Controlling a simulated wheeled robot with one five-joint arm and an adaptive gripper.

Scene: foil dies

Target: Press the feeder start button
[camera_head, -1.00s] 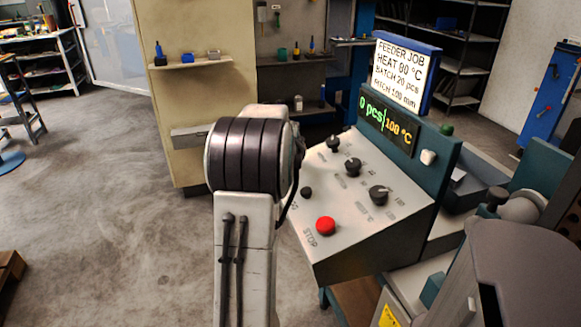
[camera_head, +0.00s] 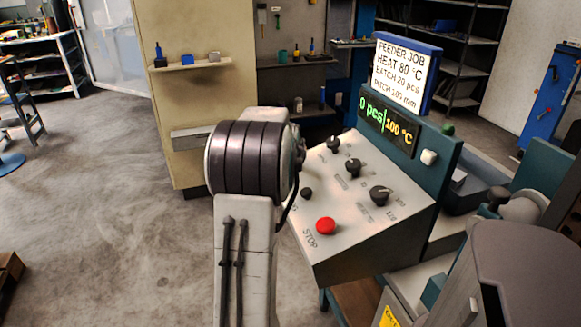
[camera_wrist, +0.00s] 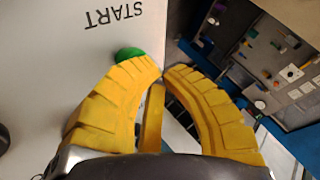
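The green start button (camera_wrist: 128,54) sits on the white panel in the wrist view, beside the printed word START. My gripper (camera_wrist: 161,70) has its yellow fingertips together, close to the button's lower right; I cannot tell whether they touch it. Nothing shows between the tips. In the head view my arm hides the gripper and start button. The feeder's sloping control panel (camera_head: 345,240) shows a red stop button (camera_head: 326,226) and several black knobs. Its display (camera_head: 387,122) reads 0 pcs and 100 °C.
A job sign (camera_head: 400,72) above the display reads heat 80 °C and batch 20 pcs. A beige cabinet (camera_head: 190,100) stands behind my arm. Dark shelves (camera_head: 465,60) stand at the back right. The grey floor (camera_head: 110,220) on the left is mostly clear.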

